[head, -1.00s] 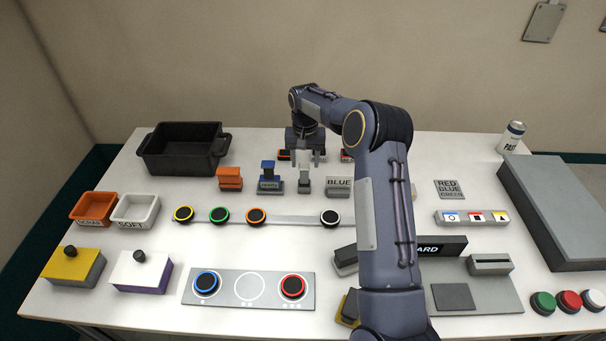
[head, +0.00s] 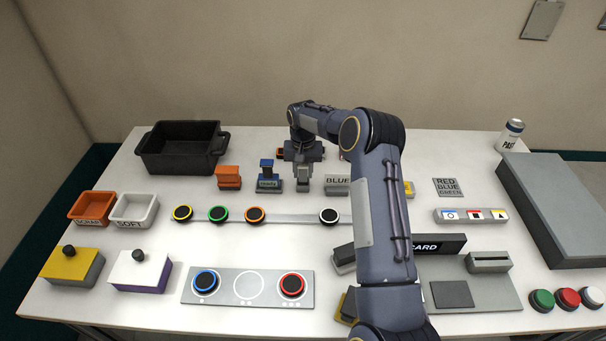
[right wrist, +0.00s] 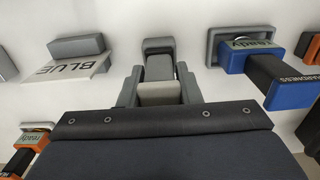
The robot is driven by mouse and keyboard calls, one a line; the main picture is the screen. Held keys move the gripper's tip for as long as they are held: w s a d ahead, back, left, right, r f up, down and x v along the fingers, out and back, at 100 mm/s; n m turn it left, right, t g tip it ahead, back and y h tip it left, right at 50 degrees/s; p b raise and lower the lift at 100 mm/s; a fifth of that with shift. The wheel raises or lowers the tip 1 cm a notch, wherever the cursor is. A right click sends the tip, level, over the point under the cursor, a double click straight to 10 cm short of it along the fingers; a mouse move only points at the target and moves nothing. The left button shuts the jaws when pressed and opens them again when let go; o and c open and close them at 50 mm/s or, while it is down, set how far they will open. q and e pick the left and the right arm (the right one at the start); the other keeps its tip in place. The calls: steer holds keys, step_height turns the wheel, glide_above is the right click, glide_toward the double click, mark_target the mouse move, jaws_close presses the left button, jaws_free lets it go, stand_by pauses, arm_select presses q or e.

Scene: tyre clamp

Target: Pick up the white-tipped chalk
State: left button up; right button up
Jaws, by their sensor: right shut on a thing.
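The white-tipped chalk, a small pale upright piece on a grey base, stands in the row at the back of the table, right of the blue piece. My right gripper (head: 303,178) points down over it and is shut on it; the fingers hide most of it in the head view. In the right wrist view the pale piece (right wrist: 160,94) shows between the fingers, with a grey block (right wrist: 158,62) beyond. I cannot tell whether it is clear of the table. My left gripper is out of view.
A blue piece (head: 268,178) and an orange piece (head: 229,177) stand to the left, and a BLUE sign (head: 338,182) is close on the right. A black bin (head: 182,148) is at the back left. A rail with ringed discs (head: 290,218) lies in front.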

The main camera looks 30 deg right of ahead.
steer(key=shift+r, duration=0.15)
step_height(320, 180, up, 10)
steer(key=shift+f, duration=0.15)
stand_by(0.3)
